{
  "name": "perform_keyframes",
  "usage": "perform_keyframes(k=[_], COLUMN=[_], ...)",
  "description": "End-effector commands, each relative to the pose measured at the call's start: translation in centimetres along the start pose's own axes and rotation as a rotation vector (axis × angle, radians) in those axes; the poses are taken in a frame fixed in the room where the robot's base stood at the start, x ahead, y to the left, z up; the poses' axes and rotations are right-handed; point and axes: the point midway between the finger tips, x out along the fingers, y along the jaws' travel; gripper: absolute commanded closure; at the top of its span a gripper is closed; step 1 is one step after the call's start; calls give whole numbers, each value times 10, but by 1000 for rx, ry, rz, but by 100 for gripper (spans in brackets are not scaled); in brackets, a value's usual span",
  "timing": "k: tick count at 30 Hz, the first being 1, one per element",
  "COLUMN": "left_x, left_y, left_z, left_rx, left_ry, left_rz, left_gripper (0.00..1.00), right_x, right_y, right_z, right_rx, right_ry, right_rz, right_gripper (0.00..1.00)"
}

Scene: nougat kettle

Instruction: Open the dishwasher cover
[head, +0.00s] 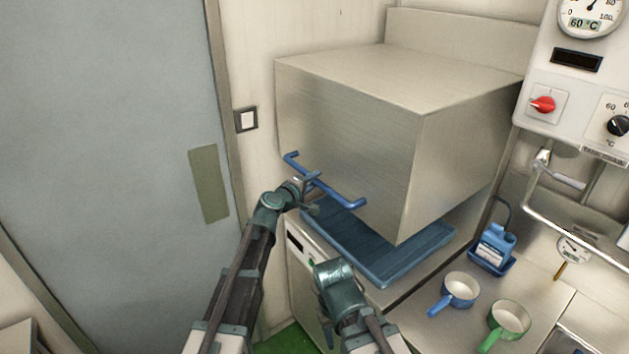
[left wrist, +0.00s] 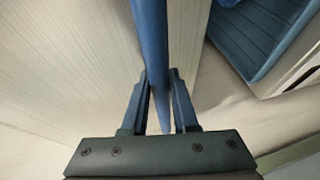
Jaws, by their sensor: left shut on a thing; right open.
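The dishwasher cover (head: 350,130) is a large steel box hood in the middle of the head view. Its underside stands above a blue tray (head: 385,258), with a gap between them. A blue bar handle (head: 345,197) runs along the lower front of the cover. My left gripper (head: 308,184) is at this handle and shut on it. In the left wrist view, the blue handle (left wrist: 152,45) passes between the two fingers of my left gripper (left wrist: 160,110). My right gripper (head: 335,275) is low in front of the machine, away from the handle; its fingertips are hard to make out.
A control panel with a red knob (head: 543,104) hangs at upper right. A grey door (head: 110,130) fills the left.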

Motion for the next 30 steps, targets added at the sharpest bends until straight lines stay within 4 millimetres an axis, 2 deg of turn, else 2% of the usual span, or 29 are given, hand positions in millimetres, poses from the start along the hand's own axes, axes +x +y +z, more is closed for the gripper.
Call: perform_keyframes(k=[1,6,9,15,26,27,30], left_x=[-5,-11,-14,-16,-16,-16,-16], left_y=[28,64,77,87,86,86,86], left_z=[-4,-6,-8,-8,-7,-7,-7], left_rx=[0,0,0,0,1,2,1], left_ry=[4,4,4,4,2,2,1], left_rz=[1,1,1,1,0,0,0], left_gripper=[100,100,100,100,100,65,47], right_x=[-28,-64,-78,-88,-87,-87,-87], right_y=[3,6,7,8,8,8,8], right_z=[2,4,5,6,6,6,6], right_rx=[3,11,9,7,7,7,7], right_ry=[0,0,-1,-2,-2,-2,-2], right_rz=[-1,-2,-2,-2,-2,-2,-2], right_gripper=[54,54,54,54,54,54,54])
